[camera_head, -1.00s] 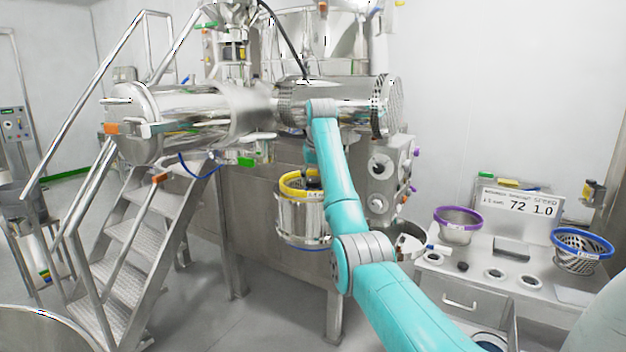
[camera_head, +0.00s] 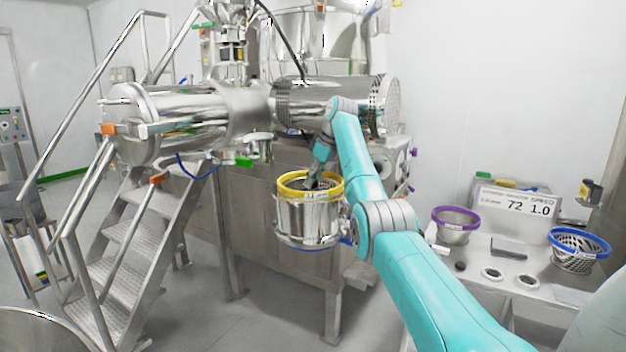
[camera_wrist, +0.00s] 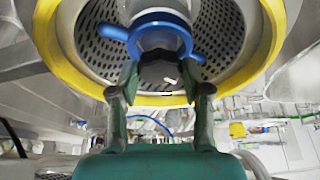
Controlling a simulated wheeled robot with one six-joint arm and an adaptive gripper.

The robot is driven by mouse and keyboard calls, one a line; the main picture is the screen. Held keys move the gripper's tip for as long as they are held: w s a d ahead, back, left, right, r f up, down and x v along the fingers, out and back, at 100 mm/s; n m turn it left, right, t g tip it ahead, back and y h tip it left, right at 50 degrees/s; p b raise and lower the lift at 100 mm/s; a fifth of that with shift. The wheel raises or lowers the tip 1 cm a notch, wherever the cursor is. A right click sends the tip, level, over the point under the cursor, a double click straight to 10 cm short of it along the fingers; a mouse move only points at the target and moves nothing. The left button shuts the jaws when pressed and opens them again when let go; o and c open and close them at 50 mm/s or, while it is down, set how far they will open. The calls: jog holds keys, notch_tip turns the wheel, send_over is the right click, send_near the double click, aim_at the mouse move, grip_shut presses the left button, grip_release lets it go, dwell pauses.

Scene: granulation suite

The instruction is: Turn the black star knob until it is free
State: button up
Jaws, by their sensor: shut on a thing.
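The black star knob (camera_wrist: 160,74) shows in the wrist view, below a blue hub with side arms (camera_wrist: 158,38). The hub sits in front of a perforated metal screen (camera_wrist: 222,32) inside a yellow ring (camera_wrist: 268,50). My gripper (camera_wrist: 162,84) is shut on the knob, one finger on each side. In the head view, my gripper (camera_head: 312,184) reaches into the yellow-ringed steel housing (camera_head: 308,218) below the machine's outlet; the knob cannot be made out there. I cannot tell how far the knob is unscrewed.
Steel steps (camera_head: 135,255) stand at the left. A bench at the right carries a purple-rimmed bowl (camera_head: 456,224), a blue-rimmed screen basket (camera_head: 578,250) and a sign (camera_head: 515,205). Large horizontal steel cylinders (camera_head: 325,103) hang above my gripper. Floor left of the housing is clear.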

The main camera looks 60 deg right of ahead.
jog(key=shift+n+y, duration=0.4)
jog(key=shift+n, duration=0.6)
jog(key=shift+d+n+g, duration=0.1)
jog(key=shift+n+g, duration=0.2)
jog(key=shift+f, duration=0.1)
jog(key=o, duration=1.2)
jog(key=shift+c, duration=0.2)
